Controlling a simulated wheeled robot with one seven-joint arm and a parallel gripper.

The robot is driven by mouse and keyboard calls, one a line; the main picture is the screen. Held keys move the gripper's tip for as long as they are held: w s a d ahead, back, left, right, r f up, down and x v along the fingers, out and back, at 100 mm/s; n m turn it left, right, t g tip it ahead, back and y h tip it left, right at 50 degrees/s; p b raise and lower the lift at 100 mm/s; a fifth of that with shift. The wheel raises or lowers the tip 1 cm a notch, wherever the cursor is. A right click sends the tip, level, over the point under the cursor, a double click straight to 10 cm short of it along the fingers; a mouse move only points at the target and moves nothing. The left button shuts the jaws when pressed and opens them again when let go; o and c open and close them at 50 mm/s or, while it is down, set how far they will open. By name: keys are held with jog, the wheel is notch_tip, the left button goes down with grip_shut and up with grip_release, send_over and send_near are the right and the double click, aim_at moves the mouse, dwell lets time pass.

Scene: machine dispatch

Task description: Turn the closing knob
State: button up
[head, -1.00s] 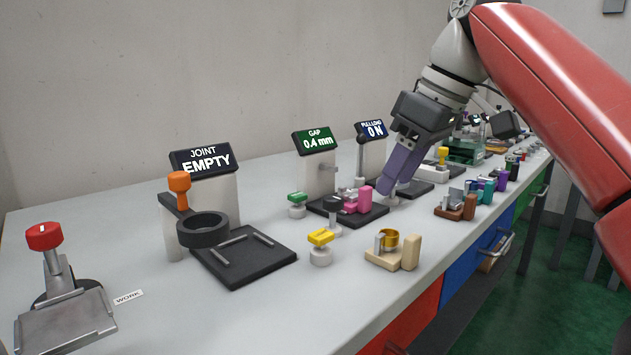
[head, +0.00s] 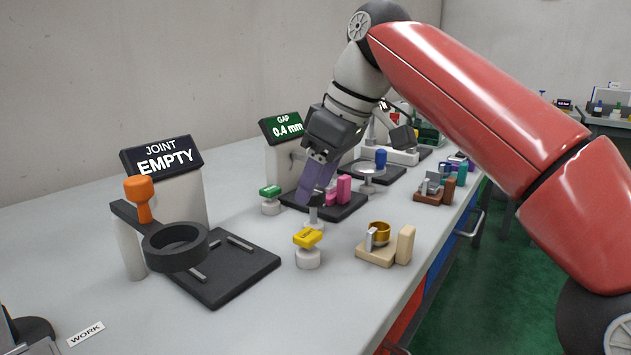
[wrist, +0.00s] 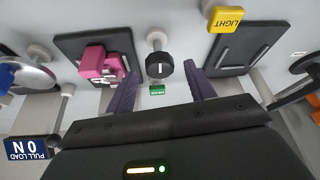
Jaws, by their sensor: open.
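The knob I take for the closing knob is a dark round knob (wrist: 159,66) with a white line on top, standing on a pale stem. In the head view its pale base (head: 315,220) shows beside the gap station's dark plate (head: 351,206); its top is mostly hidden by my fingers. My gripper (head: 310,198) is open, with purple fingers pointing down over the knob. In the wrist view the knob appears between the two spread fingers, near their tips. I cannot tell whether they touch it. The gap display (head: 283,127) reads 0.4 mm.
A green button (head: 270,192) and a yellow LIGHT button (head: 307,239) stand on either side. Pink blocks (head: 343,189) sit on the gap station. The joint station (head: 240,280) is at left, its display (head: 162,160) reading EMPTY. A beige fixture (head: 376,256) is near the front edge.

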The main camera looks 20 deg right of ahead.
jog(key=shift+w+a+f, duration=0.1)
jog(key=shift+a+f, duration=0.05)
jog(key=shift+f, duration=0.25)
jog(key=shift+c, duration=0.4)
jog(key=c, duration=0.9)
jog(key=shift+m, duration=0.4)
